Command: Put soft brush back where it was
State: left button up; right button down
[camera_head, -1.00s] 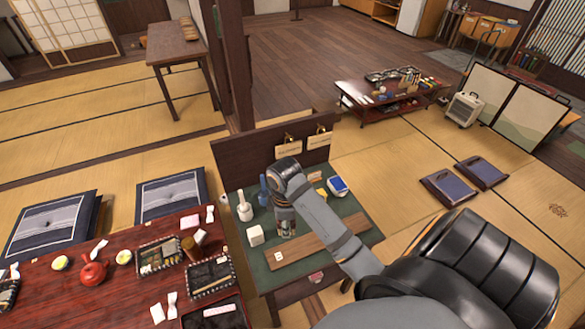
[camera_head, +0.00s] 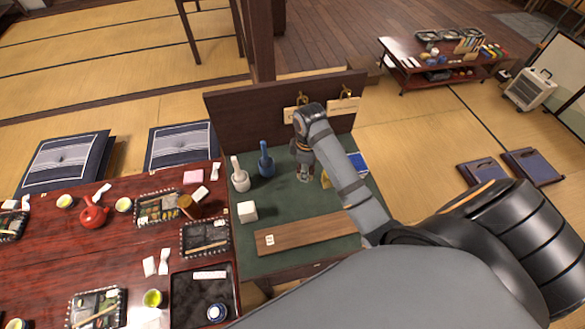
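I cannot pick out a soft brush for certain. On the green-topped table (camera_head: 262,232) a white handled piece (camera_head: 241,181) and a blue handled piece (camera_head: 266,164) stand upright side by side at the back left; either may be a brush, but they are too small to tell. My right arm reaches over the table from the right, and its gripper (camera_head: 304,176) points down just right of the blue piece, apart from it. The fingers are small and partly dark, so I cannot see whether they are open or hold anything. My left gripper is out of view.
A blue box (camera_head: 358,163) is partly behind my arm. A dark upright panel (camera_head: 240,112) closes the back. A red table (camera_head: 45,262) with lunch trays stands left.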

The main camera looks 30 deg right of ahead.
jog(key=w+f, duration=0.2)
jog(key=w, duration=0.3)
send_over(291, 173)
jog(key=f, duration=0.5)
jog(key=shift+s+f, duration=0.25)
jog(key=shift+f, duration=0.05)
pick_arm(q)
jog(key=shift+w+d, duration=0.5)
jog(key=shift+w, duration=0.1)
pick_arm(e)
jog(key=shift+w+f, duration=0.15)
jog(key=shift+f, duration=1.6)
jog(key=shift+f, duration=0.15)
jog(key=c, duration=1)
grip_release()
